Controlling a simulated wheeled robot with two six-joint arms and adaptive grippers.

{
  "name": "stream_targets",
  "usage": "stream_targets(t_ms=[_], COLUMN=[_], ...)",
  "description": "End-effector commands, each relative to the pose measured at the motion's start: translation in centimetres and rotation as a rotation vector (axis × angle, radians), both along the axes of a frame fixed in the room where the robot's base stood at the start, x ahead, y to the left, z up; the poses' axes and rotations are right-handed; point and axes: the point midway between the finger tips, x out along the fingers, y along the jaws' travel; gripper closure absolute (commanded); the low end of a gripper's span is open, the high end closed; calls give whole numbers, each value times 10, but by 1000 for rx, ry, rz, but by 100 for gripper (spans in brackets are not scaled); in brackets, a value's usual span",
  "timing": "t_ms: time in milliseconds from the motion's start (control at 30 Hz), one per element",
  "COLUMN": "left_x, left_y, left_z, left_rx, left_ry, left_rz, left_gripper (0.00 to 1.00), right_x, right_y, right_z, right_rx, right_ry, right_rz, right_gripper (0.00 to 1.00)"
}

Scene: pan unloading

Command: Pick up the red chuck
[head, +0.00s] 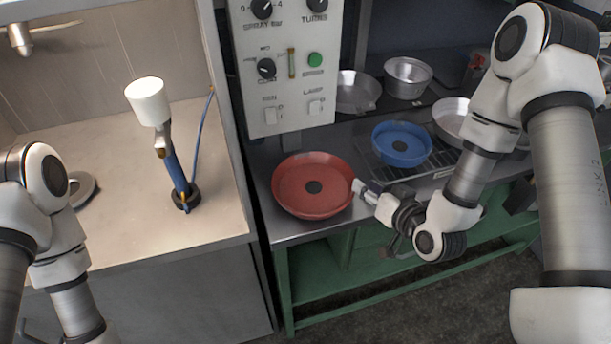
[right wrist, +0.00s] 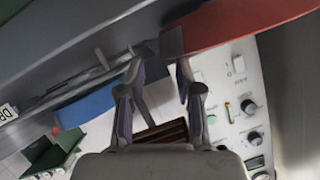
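The red thing I can see that fits the task's name is a round, shallow red dish (head: 303,203) with a dark centre. It lies flat at the left front of the metal bench, and part of it shows as a red band in the right wrist view (right wrist: 240,22). My right gripper (head: 362,188) is at the dish's right rim, coming from the right. In the right wrist view my right gripper (right wrist: 162,62) has its fingers apart, with the dish's edge at the fingertips; contact is unclear. My left arm shows at the left, its gripper out of view.
A blue dish (head: 401,147) stands on a rack right of the red one. Metal pans (head: 407,78) stand behind. A control panel (head: 291,70) hangs behind the red dish. A beige counter (head: 110,225) with an upright white-topped tool (head: 148,102) is at left.

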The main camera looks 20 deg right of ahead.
Motion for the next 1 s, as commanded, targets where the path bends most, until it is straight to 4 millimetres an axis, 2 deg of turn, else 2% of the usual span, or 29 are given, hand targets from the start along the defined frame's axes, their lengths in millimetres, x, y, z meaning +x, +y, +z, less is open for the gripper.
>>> stream_targets(t_ms=[400, 500, 667, 767, 800, 1000], left_x=[0, 0, 0, 0, 0, 0], left_y=[0, 0, 0, 0, 0, 0], left_z=[16, 16, 15, 15, 15, 15], left_rx=[0, 0, 0, 0, 0, 0], left_ry=[0, 0, 0, 1, 1, 0], left_rz=[0, 0, 0, 0, 0, 0], left_gripper=[69, 69, 69, 69, 69, 69], right_x=[60, 66, 66, 66, 66, 66], right_y=[12, 13, 13, 13, 13, 13], right_z=[-22, -26, -26, -26, -26, -26], right_rx=[-3, -2, 0, 0, 0, -1], right_ry=[1, 2, 2, 2, 3, 2], right_rz=[3, 1, 1, 1, 1, 1], right_gripper=[65, 65, 65, 97, 100, 100])
